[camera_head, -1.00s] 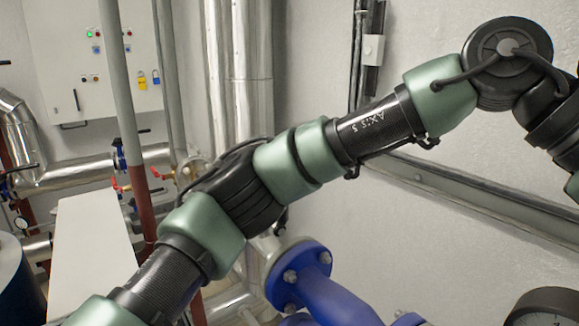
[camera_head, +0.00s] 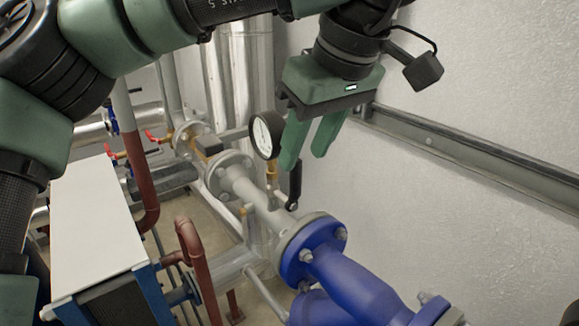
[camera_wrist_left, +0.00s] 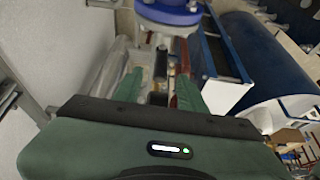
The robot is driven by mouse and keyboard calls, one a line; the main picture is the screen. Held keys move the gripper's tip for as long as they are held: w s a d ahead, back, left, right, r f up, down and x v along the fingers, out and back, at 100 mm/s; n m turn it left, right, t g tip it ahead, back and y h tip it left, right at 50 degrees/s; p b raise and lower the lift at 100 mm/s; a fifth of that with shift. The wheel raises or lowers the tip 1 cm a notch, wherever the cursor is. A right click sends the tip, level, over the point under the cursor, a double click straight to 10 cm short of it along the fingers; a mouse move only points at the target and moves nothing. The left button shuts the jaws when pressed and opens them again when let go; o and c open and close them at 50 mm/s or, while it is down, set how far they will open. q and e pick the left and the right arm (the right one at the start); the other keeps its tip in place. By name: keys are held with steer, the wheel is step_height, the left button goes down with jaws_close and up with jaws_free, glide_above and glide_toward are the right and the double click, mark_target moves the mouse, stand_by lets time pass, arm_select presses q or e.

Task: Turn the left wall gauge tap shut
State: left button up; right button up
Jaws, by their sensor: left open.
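The wall gauge (camera_head: 266,136) has a round white dial in a black rim and stands on a brass stem above the pale pipe. A tap with a black lever (camera_head: 295,186) sits just right of the stem, its lever roughly upright. My left gripper (camera_head: 304,160) is open, its green fingers pointing down just above the lever and right of the gauge. In the left wrist view the open fingers (camera_wrist_left: 158,72) straddle, in the picture, small dark parts over the pipe. I cannot tell whether they touch the lever. My right gripper is not in view.
A blue flanged pipe (camera_head: 350,280) runs to the lower right. The white-topped plate exchanger (camera_head: 98,225) stands at left, with a brown pipe (camera_head: 197,265) beside it. Red-handled taps (camera_head: 153,136) are further back. A wall rail (camera_head: 440,143) runs behind the gripper.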

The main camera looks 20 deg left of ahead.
mark_target(299, 161)
arm_select(q)
steer(key=p+x, duration=0.1)
steer(key=x, duration=0.4)
steer(key=shift+a+f, duration=0.1)
steer(key=shift+a, duration=0.15)
steer(key=shift+d, duration=0.1)
steer(key=shift+d, duration=0.1)
jaws_close()
stand_by(1.0)
